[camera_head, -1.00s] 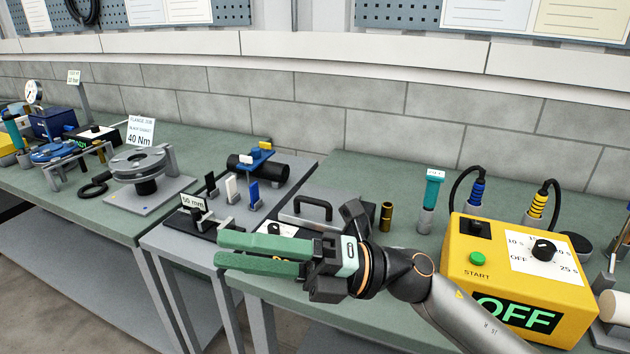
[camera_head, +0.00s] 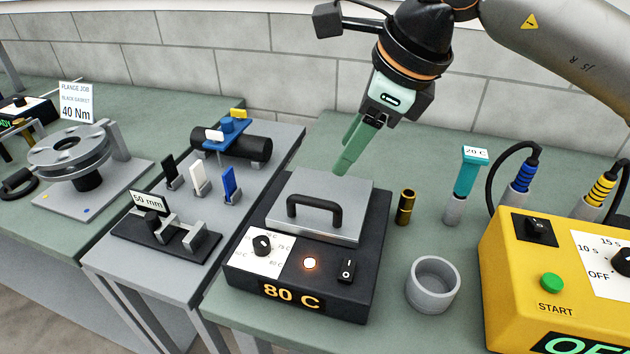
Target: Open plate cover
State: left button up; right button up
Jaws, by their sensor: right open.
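The plate cover (camera_head: 340,195) is a flat grey metal lid with a black bar handle (camera_head: 313,211). It lies flat and closed on the black hot plate (camera_head: 338,284), whose display reads 80 C and whose small lamp glows. My right gripper (camera_head: 348,166) has green fingers and points down, above or behind the cover's back edge. It is empty, and its fingers overlap in this view. I cannot tell whether the fingertips touch the cover. The handle is clear of the gripper. My left gripper is not in view.
A grey cup (camera_head: 433,285), a brass cylinder (camera_head: 405,207) and a teal-handled tool (camera_head: 467,180) stand right of the plate. A yellow timer box (camera_head: 560,270) is further right. Left are a 50 mm gauge stand (camera_head: 166,232), coloured blocks and a flange fixture (camera_head: 85,160).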

aim_at(315, 200)
jog(key=p+x, duration=0.1)
jog(key=x, duration=1.1)
jog(key=shift+s+f, duration=0.1)
jog(key=shift+s, duration=0.05)
grip_shut()
dwell(1.0)
